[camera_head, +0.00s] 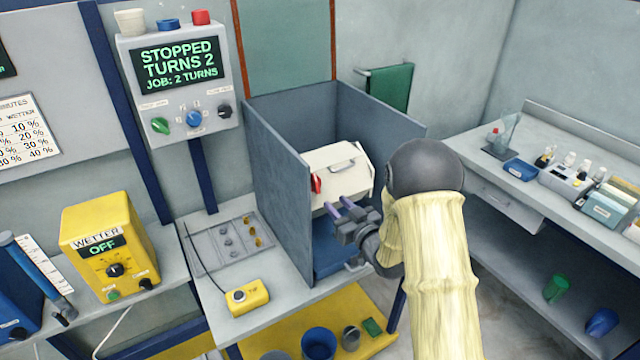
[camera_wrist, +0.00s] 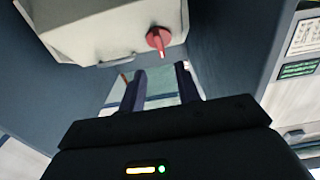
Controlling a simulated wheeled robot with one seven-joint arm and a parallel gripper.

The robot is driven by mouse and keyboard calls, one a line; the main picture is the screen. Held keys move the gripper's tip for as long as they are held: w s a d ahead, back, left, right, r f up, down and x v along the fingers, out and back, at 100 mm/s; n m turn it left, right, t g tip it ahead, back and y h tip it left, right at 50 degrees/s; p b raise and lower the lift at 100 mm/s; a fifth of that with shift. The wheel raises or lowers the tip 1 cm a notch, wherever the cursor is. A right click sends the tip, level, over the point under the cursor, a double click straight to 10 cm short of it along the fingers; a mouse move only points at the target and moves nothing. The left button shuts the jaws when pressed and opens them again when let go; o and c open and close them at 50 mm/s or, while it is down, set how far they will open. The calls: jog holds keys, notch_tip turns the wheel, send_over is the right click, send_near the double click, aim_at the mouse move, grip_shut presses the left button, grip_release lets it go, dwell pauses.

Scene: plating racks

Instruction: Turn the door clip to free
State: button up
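The door clip is a small red handle (camera_head: 317,184) on the left part of a white box-like barrel (camera_head: 338,170) inside a grey open-topped enclosure (camera_head: 275,165). In the wrist view the red clip (camera_wrist: 159,40) sticks out from the white barrel (camera_wrist: 100,30), above my fingers. My gripper (camera_head: 340,208) is just below and to the right of the clip in the head view. In the wrist view its two dark fingers (camera_wrist: 160,88) stand apart with nothing between them. The gripper does not touch the clip as far as I can see.
A control panel (camera_head: 180,90) above reads "STOPPED, TURNS 2, JOB: 2 TURNS". The enclosure walls stand close on both sides of the barrel. A yellow button box (camera_head: 247,297) sits on the bench to the left. A yellow wetter unit (camera_head: 108,245) reads OFF.

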aim_at(317, 184)
jog(key=p+x, duration=0.2)
jog(key=x, duration=0.7)
jog(key=shift+w+a, duration=0.2)
jog(key=shift+w, duration=0.05)
jog(key=shift+c, duration=0.4)
grip_shut()
